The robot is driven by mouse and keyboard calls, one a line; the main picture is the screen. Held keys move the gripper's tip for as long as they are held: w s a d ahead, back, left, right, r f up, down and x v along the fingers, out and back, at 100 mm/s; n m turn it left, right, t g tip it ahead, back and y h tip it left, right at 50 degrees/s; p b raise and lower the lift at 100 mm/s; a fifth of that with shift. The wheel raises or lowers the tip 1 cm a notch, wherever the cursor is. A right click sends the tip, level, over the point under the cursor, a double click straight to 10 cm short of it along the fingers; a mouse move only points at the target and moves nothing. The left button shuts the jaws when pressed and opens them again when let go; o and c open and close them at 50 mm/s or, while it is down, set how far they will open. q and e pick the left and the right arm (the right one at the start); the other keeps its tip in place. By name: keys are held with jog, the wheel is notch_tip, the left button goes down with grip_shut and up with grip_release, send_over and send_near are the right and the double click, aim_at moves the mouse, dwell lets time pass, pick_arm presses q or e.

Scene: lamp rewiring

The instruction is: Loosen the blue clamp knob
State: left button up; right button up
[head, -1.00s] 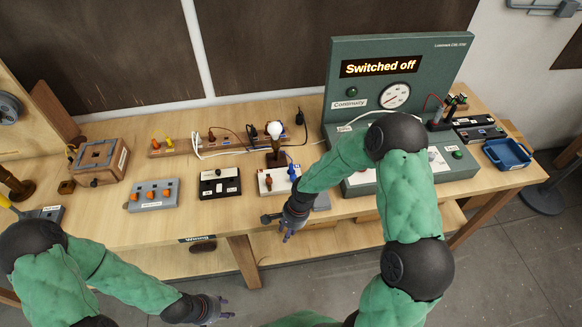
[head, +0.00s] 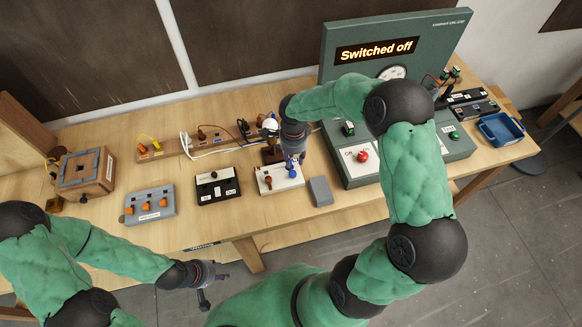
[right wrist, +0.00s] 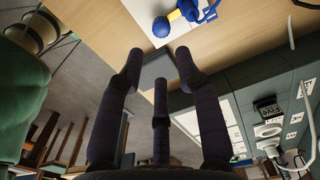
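The blue clamp knob (head: 292,172) stands on the right part of a white board (head: 262,190), beside an orange-red knob (head: 268,181). My right gripper (head: 293,158) is just above and behind the blue knob in the head view, partly covering its surroundings. In the right wrist view, the blue knob (right wrist: 161,27) is beyond the fingertips, near the top edge. The right gripper's fingers (right wrist: 159,57) are spread with nothing between them. I see no contact with the knob. My left gripper (head: 222,276) is low in front of the table, away from the board; its finger opening is unclear.
A grey block (head: 320,191) lies right of the board. The green console (head: 350,172), reading "Switched off", stands further right. A black switch box (head: 218,186) and a grey box with orange knobs (head: 150,204) are left. The lamp bulb (head: 269,124) is close behind my right gripper.

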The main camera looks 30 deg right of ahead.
aim_at(293, 173)
notch_tip(293, 173, down, 9)
jog(key=shift+w+f, duration=0.1)
jog(key=shift+w, duration=0.05)
dwell(0.4)
grip_shut()
